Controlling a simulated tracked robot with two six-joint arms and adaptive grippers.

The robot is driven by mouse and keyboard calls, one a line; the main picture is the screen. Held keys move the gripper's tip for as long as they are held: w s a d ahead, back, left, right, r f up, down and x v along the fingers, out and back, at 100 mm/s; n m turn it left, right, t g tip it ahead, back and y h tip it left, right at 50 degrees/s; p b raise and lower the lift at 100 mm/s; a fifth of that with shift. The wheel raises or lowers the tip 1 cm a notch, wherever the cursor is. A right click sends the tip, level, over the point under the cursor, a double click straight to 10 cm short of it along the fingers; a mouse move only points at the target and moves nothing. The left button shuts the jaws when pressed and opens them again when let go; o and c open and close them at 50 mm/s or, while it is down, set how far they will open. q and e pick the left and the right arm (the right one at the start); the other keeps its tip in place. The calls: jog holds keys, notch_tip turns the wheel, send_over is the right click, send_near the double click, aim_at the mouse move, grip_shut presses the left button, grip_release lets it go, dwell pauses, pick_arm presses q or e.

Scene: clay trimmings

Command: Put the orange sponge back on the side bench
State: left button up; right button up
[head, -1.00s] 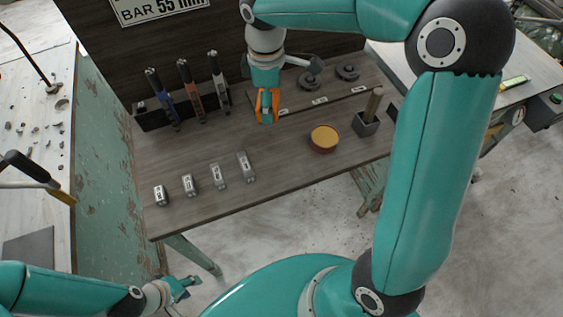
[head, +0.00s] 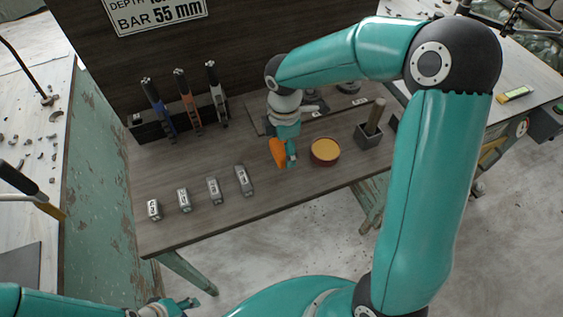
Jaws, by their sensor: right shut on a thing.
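The orange sponge (head: 277,152) is in my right gripper (head: 285,158), which is shut on it over the dark wooden table (head: 285,197). The fingers hide part of the sponge, and I cannot tell whether it touches the tabletop. A round brown dish with a tan top (head: 325,151) is just right of the gripper. My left gripper (head: 183,305) is at the bottom edge, low and away from the table; its finger opening is unclear. Pale-topped benches stand at the left (head: 38,130) and right (head: 487,82); I cannot tell which is the side bench.
Several grey labelled blocks (head: 213,190) stand in a row at the table's front left. A rack (head: 183,122) of upright tools is at the back. A dark block with a wooden handle (head: 369,135) is right of the dish. The left bench has scattered crumbs and tools.

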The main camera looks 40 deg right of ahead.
jog(key=shift+f, duration=3)
jog(key=shift+f, duration=0.2)
jog(key=o, duration=1.3)
jog(key=shift+r, duration=0.1)
notch_tip(320, 180, up, 12)
jog(key=shift+r, duration=0.15)
